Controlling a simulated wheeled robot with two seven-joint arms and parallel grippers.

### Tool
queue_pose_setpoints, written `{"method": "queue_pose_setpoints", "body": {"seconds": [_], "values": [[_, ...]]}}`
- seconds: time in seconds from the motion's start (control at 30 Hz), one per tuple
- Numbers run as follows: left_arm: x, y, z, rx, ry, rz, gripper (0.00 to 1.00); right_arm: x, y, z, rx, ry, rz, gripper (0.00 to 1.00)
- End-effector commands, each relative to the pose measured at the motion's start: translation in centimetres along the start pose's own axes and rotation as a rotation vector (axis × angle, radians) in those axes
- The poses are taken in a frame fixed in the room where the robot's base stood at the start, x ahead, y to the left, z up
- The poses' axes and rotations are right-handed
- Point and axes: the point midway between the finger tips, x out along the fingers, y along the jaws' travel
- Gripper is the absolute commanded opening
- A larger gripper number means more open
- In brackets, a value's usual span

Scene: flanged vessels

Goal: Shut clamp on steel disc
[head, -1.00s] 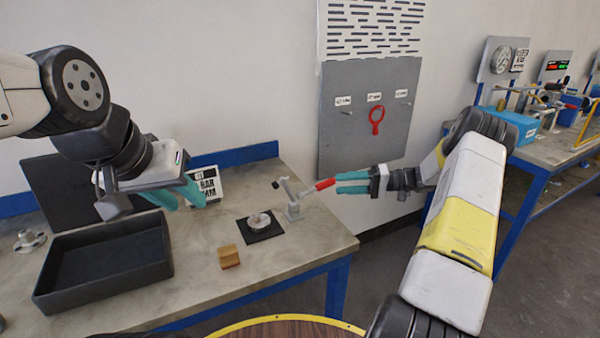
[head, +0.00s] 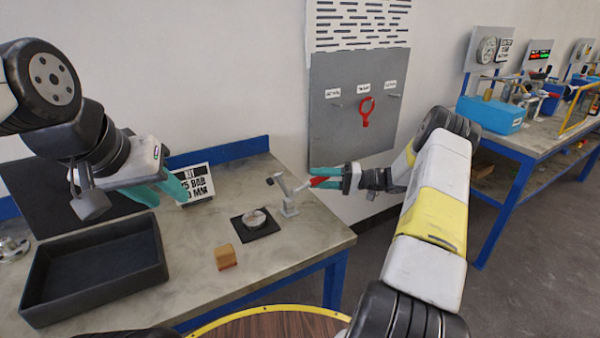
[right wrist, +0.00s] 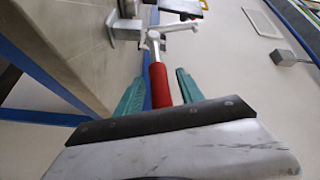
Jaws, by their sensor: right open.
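The steel disc (head: 255,217) lies flat on a black square pad (head: 270,231) on the workbench. The clamp (head: 288,203) stands just behind and right of the pad. Its red handle (head: 318,183) points right, over the bench edge, and its grey arm is raised away from the disc. My right gripper (head: 322,176) is open around the red handle. In the right wrist view the handle (right wrist: 158,85) lies between the two teal fingers (right wrist: 158,92), with a gap at the right finger. My left gripper (head: 160,191) is open and empty above the bench, near a printed sign.
A black tray (head: 45,298) stands at the bench's left front, and a small wooden block (head: 225,257) lies in front of the pad. The printed sign (head: 194,183) stands behind. A grey wall panel (head: 340,150) holds a red ring-shaped tool (head: 366,110).

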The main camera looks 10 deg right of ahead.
Motion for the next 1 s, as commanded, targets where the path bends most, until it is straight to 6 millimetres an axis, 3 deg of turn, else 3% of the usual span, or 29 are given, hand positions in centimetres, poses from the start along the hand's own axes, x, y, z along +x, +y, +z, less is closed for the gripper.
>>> {"method": "queue_pose_setpoints", "body": {"seconds": [0.2,0.53,0.77,1.0], "values": [[0.0,0.0,0.0,0.000,0.000,0.000,0.36,2.5,0.0,0.0,0.001,-0.001,0.001,0.45],[0.0,0.0,0.0,0.000,0.000,0.000,0.36,2.9,0.0,0.0,0.000,0.000,0.001,0.45],[0.0,0.0,0.0,0.000,0.000,0.000,0.36,2.8,0.0,0.0,0.000,0.000,0.001,0.00],[0.0,0.0,0.0,0.000,0.000,0.000,0.36,2.8,0.0,0.0,0.000,0.000,0.001,0.00]]}}
